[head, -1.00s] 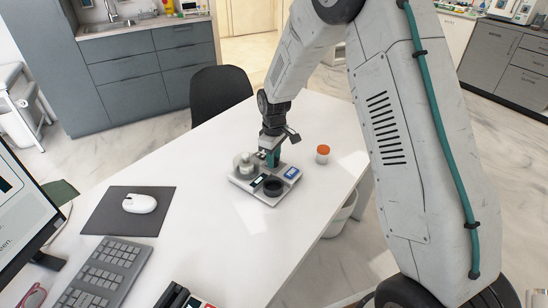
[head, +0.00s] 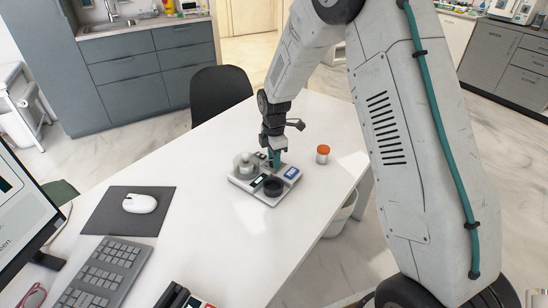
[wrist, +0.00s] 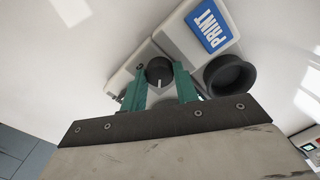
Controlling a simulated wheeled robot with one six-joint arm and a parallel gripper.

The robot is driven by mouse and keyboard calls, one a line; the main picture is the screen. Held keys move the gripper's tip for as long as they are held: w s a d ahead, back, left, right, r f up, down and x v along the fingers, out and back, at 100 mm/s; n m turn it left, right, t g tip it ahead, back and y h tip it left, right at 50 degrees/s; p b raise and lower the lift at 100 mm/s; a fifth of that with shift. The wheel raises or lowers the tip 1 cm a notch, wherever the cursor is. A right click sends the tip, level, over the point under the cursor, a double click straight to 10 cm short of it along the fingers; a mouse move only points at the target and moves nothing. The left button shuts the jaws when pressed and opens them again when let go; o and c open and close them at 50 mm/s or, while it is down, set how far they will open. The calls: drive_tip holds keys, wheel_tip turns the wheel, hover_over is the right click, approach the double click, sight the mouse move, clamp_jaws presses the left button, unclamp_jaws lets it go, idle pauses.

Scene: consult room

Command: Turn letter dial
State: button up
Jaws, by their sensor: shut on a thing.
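The letter dial (wrist: 159,71) is a dark round knob with a white pointer line, on a light grey desktop device (head: 243,184). In the wrist view the pointer points toward the bottom of the picture. The teal fingers of my gripper (wrist: 161,84) are on both sides of the knob, shut on it. In the head view my gripper (head: 274,159) is low over the back of the device and hides the dial.
The device also carries a blue PRINT button (wrist: 209,29), a black round cup (wrist: 229,75) and a whitish round part (head: 243,164). An orange-capped jar (head: 323,154) stands to the right. A mouse (head: 139,204) and keyboard (head: 103,278) lie left. The white desk between is clear.

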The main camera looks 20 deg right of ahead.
drive_tip(key=shift+n, duration=0.7)
drive_tip(key=o, duration=1)
drive_tip(key=shift+r, duration=0.15)
wheel_tip(320, 180, up, 8)
drive_tip(key=shift+f, duration=0.2)
